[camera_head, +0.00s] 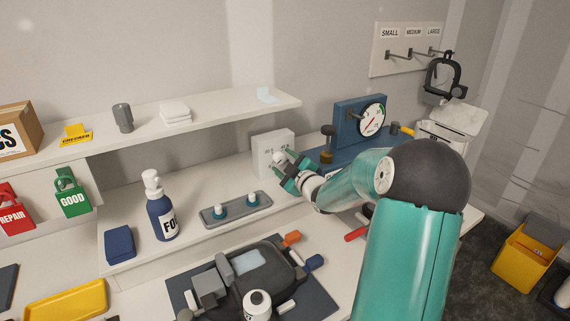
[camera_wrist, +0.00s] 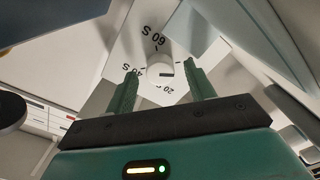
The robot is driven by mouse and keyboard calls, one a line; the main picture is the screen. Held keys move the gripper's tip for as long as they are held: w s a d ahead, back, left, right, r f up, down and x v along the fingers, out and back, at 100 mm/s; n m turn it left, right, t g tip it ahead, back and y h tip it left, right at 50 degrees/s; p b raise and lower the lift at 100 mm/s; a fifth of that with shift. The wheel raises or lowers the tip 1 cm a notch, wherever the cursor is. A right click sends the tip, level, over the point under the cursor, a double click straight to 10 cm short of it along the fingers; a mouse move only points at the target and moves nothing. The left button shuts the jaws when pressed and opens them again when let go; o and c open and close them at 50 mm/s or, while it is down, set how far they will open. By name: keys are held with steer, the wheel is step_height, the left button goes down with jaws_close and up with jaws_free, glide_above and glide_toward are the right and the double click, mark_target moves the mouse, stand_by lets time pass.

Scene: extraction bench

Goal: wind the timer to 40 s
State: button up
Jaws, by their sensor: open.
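The timer is a white box (camera_head: 262,146) at the back of the bench. Its round white knob (camera_wrist: 158,66) shows in the wrist view. Dark marks on the face around it read 60 S, 40 S at the left and 20 at the lower right, partly cut off by a finger. A short dark line shows on the knob, but I cannot tell for sure which mark it points to. My gripper (camera_head: 285,168) is open at the timer's front. Its two green fingers stand on either side of the knob in the wrist view (camera_wrist: 161,76), with gaps visible.
A grey tray (camera_head: 237,209) with two white-topped pieces lies left of my gripper. A blue bottle (camera_head: 164,215) stands further left. A blue gauge panel (camera_head: 347,124) stands right of the timer. The shelf (camera_head: 215,110) runs above and left. A mask (camera_head: 262,270) lies in front.

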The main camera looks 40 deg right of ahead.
steer(key=c, duration=1)
steer(key=shift+o, duration=0.2)
steer(key=shift+d, duration=0.1)
steer(key=o, duration=1)
steer(key=shift+c, duration=0.2)
steer(key=shift+s, duration=0.15)
steer(key=s, duration=1.3)
steer(key=shift+s+a, duration=0.3)
steer(key=shift+a, duration=0.15)
